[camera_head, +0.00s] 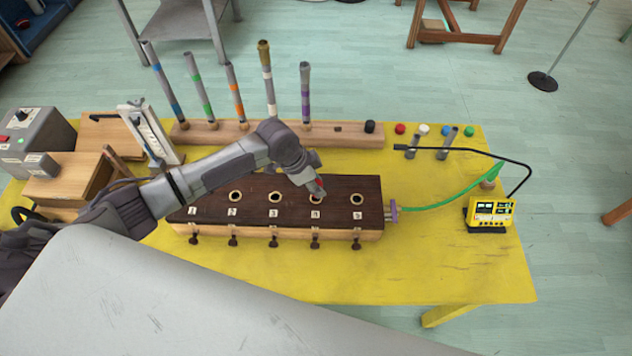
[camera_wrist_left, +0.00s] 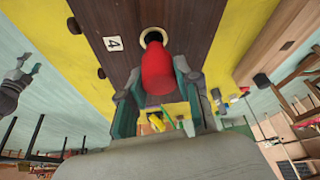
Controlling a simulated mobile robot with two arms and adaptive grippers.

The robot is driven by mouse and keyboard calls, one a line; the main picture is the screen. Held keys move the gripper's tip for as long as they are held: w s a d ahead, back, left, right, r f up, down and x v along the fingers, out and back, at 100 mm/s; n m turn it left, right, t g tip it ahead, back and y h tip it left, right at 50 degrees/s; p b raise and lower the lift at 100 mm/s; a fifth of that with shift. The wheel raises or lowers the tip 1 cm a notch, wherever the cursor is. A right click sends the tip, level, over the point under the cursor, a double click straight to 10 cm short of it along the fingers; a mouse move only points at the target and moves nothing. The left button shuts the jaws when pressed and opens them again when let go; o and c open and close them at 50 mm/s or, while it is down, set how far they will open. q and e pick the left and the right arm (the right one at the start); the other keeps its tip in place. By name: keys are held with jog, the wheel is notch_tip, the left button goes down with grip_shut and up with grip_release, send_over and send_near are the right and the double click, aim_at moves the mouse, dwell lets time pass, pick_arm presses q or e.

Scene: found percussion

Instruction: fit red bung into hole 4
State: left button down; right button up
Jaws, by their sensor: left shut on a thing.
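The red bung (camera_wrist_left: 157,72) is held between the fingers of my left gripper (camera_wrist_left: 160,100). In the head view the gripper (camera_head: 316,186) is low over the dark top of the long wooden box (camera_head: 255,190), with a bit of red showing. Hole 4 (camera_wrist_left: 152,35) has a pale rim, and its "4" label (camera_wrist_left: 113,43) is beside it. The bung's narrow end overlaps the hole in the wrist view; I cannot tell whether its tip is inside. Hole 4 is partly hidden by the gripper in the head view.
Hole 3 (camera_head: 275,197) and hole 5 (camera_head: 356,199) lie on either side. A rack (camera_head: 205,134) with several upright tubes stands behind the box. A green hose (camera_head: 445,200) and a yellow meter (camera_head: 490,213) are at the right. The yellow table front (camera_head: 420,265) is clear.

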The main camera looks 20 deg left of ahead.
pick_arm(q)
jog(key=shift+p, duration=0.3)
dwell(0.4)
jog(key=shift+f+b, duration=1.05)
jog(key=shift+f, duration=0.7)
jog(key=c, duration=0.7)
grip_release()
jog(key=shift+r, duration=0.1)
jog(key=v, duration=1.2)
jog(key=shift+s, duration=0.1)
